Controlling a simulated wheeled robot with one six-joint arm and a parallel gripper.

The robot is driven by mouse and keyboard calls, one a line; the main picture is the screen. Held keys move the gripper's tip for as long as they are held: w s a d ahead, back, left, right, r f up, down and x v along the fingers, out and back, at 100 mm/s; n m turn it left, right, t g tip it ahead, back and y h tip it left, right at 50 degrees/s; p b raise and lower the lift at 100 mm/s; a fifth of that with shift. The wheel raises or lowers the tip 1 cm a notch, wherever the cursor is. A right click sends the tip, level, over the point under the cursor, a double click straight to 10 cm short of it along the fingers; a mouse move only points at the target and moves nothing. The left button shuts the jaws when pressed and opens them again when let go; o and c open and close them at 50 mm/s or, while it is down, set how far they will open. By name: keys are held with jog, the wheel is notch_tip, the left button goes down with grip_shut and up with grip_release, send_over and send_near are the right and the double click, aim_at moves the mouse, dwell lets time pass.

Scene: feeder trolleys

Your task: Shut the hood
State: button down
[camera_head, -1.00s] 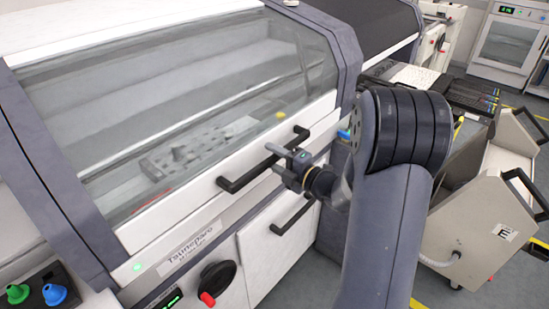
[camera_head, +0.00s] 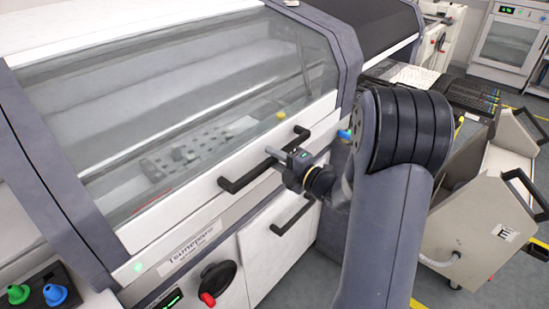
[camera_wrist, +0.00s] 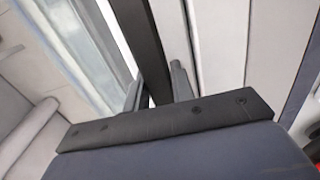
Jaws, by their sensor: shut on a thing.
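The hood (camera_head: 190,110) of the machine is a large sloped cover with a clear window and a white lower rim. In the head view it lies down over the machine front, its rim close along the front panel. Its black bar handle (camera_head: 240,183) runs along the rim. My gripper (camera_head: 278,156) is at the handle's middle. In the wrist view the two fingers of my gripper (camera_wrist: 158,92) stand on either side of the dark handle bar (camera_wrist: 142,45), shut on it. Whether a thin gap remains under the rim cannot be told.
Below the hood are a white drawer with a second black handle (camera_head: 293,214), a black knob with a red tip (camera_head: 214,282), and green and blue buttons (camera_head: 55,294). A beige trolley (camera_head: 478,225) stands at the right. Machine parts show through the window.

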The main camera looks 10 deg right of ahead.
jog(key=s+d+r+g+h+p, duration=0.1)
jog(key=s+d+r+p, duration=0.1)
jog(key=r+p, duration=0.5)
jog(key=s+p, duration=0.1)
jog(key=p, duration=0.2)
jog(key=shift+d+r, duration=0.2)
jog(key=shift+r, duration=0.05)
jog(key=c, duration=1.2)
grip_release()
jog(key=shift+f, duration=0.1)
jog(key=shift+s, duration=0.1)
jog(key=v, duration=1)
jog(key=shift+s+d+r+b, duration=0.2)
jog(key=shift+s+d+b, duration=0.05)
jog(key=shift+d+b, duration=0.1)
jog(key=shift+a, duration=0.1)
